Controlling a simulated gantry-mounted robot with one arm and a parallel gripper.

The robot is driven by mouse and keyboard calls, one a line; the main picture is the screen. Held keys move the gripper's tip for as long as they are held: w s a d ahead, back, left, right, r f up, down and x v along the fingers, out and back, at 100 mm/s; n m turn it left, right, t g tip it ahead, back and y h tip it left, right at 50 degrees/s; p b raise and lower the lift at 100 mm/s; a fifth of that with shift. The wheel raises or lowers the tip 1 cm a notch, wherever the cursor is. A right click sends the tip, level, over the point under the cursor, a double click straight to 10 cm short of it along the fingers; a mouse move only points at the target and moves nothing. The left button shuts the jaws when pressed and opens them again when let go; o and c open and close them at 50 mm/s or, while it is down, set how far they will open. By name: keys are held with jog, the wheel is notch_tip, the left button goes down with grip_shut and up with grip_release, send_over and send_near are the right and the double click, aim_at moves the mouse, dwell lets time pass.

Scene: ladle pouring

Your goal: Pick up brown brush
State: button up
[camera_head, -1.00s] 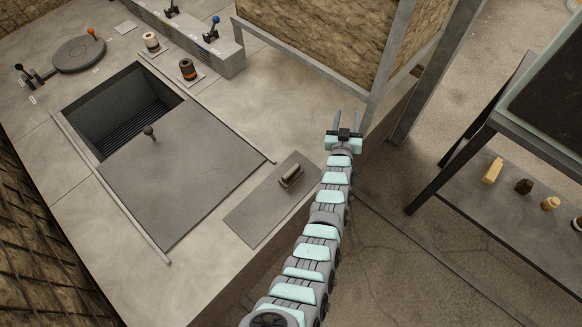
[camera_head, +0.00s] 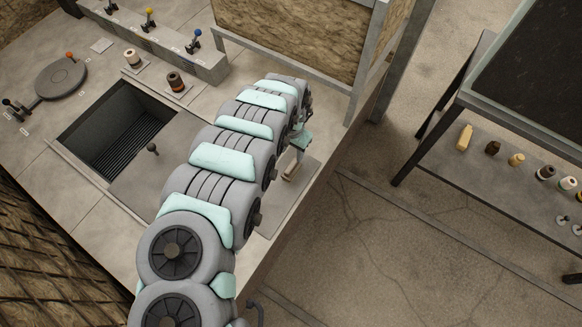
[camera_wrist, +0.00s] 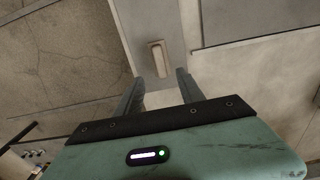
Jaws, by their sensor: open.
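A small elongated tan-brown piece (camera_wrist: 158,58), which looks like the brown brush, sits on a flat grey plate (camera_wrist: 133,22) in the wrist view. In the head view it shows partly (camera_head: 290,172) on the same plate at the counter's right edge, below my wrist. My gripper (camera_wrist: 160,80) is open and empty. Its two fingers point toward the brush, which appears beyond the fingertips and roughly between them. They do not appear to touch it. In the head view my arm hides most of the gripper.
A square pit (camera_head: 90,122) with a sliding cover (camera_head: 150,180) lies left of my arm. A stone-faced frame (camera_head: 300,30) stands just behind. A shelf (camera_head: 480,180) at the right holds several small items, including a dark brown one (camera_head: 493,148). Open floor lies between.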

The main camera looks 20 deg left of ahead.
jog(key=b, duration=0.2)
send_over(292, 165)
notch_tip(292, 165, down, 5)
jog(key=shift+s+d, duration=0.1)
jog(key=shift+d, duration=0.05)
jog(key=shift+f, duration=0.85)
jog(key=f+b, duration=0.2)
jog(key=f, duration=0.2)
jog(key=shift+a, duration=0.2)
jog(key=shift+c, duration=0.2)
grip_shut()
